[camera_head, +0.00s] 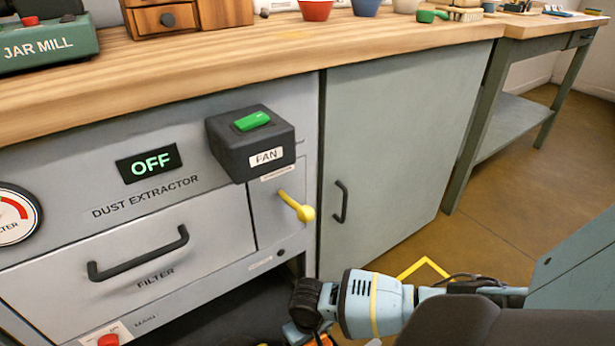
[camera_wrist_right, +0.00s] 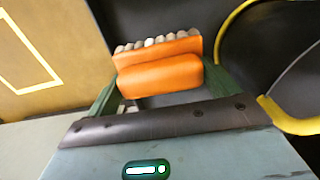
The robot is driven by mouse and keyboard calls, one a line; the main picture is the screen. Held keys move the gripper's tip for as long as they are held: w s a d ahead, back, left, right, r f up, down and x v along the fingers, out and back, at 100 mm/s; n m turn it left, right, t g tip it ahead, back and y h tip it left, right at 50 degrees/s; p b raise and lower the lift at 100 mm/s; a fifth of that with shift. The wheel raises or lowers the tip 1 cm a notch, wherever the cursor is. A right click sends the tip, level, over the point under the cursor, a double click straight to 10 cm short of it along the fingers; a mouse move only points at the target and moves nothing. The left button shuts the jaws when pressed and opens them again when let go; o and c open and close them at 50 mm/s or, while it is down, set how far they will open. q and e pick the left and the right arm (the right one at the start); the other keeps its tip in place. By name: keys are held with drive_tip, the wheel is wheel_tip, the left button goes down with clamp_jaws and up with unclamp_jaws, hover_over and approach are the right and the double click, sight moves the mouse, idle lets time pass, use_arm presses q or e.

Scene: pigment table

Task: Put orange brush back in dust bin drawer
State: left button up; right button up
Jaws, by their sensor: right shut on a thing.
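The orange brush (camera_wrist_right: 165,76) is in the right wrist view, its pale bristles along the far side. My right gripper (camera_wrist_right: 160,90) is shut on the brush's orange body, with a green finger at each side. In the head view my right arm reaches in from the lower right, and its hand is mostly cut off at the bottom edge beside a dark space (camera_head: 225,318) under the filter drawer. I cannot tell whether that dark space is the dust bin drawer. The brush's contact with anything below is not clear. My left gripper is not in view.
The dust extractor has a closed filter drawer (camera_head: 150,250), a fan box (camera_head: 250,145) and a yellow lever (camera_head: 297,206). A grey cabinet door (camera_head: 400,140) stands to its right. Yellow floor marking (camera_head: 425,265) and a yellow curved tube (camera_wrist_right: 230,38) show nearby.

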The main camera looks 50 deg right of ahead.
wheel_tip(320, 180, down, 5)
drive_tip(key=b, duration=0.2)
drive_tip(key=shift+b, duration=0.3)
drive_tip(key=shift+r, duration=0.15)
drive_tip(key=shift+f, duration=0.2)
drive_tip(key=o, duration=0.7)
drive_tip(key=shift+o, duration=0.2)
drive_tip(key=shift+r, duration=0.15)
wheel_tip(320, 180, up, 11)
drive_tip(key=p, duration=0.6)
drive_tip(key=shift+r, duration=0.55)
